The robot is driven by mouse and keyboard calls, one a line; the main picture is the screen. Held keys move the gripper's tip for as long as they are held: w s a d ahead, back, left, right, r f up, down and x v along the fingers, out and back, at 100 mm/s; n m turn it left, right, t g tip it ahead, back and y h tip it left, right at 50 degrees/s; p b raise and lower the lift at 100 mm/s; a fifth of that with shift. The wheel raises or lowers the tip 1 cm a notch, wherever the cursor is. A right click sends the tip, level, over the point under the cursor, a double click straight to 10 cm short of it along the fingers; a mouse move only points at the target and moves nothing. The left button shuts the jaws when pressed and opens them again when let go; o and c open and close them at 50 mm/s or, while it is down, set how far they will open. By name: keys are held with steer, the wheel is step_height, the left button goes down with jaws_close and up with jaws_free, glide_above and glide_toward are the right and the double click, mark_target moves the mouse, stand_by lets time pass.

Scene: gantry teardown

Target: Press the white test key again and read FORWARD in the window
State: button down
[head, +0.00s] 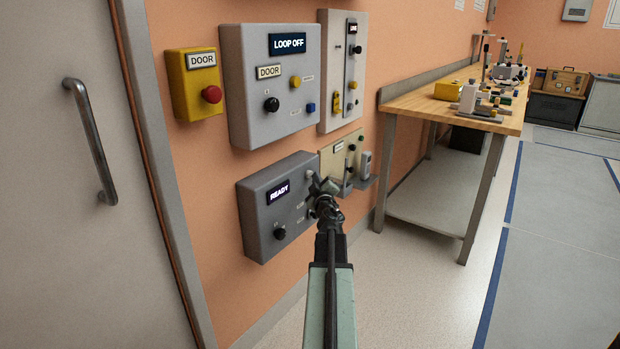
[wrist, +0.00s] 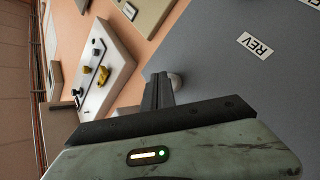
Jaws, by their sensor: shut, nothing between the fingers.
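The dark grey wall box (head: 258,222) has a lit window (head: 278,192) that reads READY. A black knob (head: 280,233) sits below the window. My gripper (head: 321,185) is shut and empty at the right side of this box, and hides part of its face. In the wrist view my closed fingers (wrist: 158,90) point at the grey face, beside a pale round key (wrist: 177,80) that they partly cover. I cannot tell whether they touch it. A REV label (wrist: 255,46) is on the same face.
Above is a light grey box (head: 247,110) whose window reads LOOP OFF. A yellow DOOR box (head: 195,90) with a red button is to its left. A beige panel (head: 335,153) is close right of my gripper. A workbench (head: 405,104) stands further right; open floor lies in front.

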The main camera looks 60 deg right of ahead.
steer(key=shift+w, duration=0.15)
steer(key=shift+s, duration=1)
steer(key=s, duration=0.6)
steer(key=shift+a, duration=0.1)
stand_by(0.5)
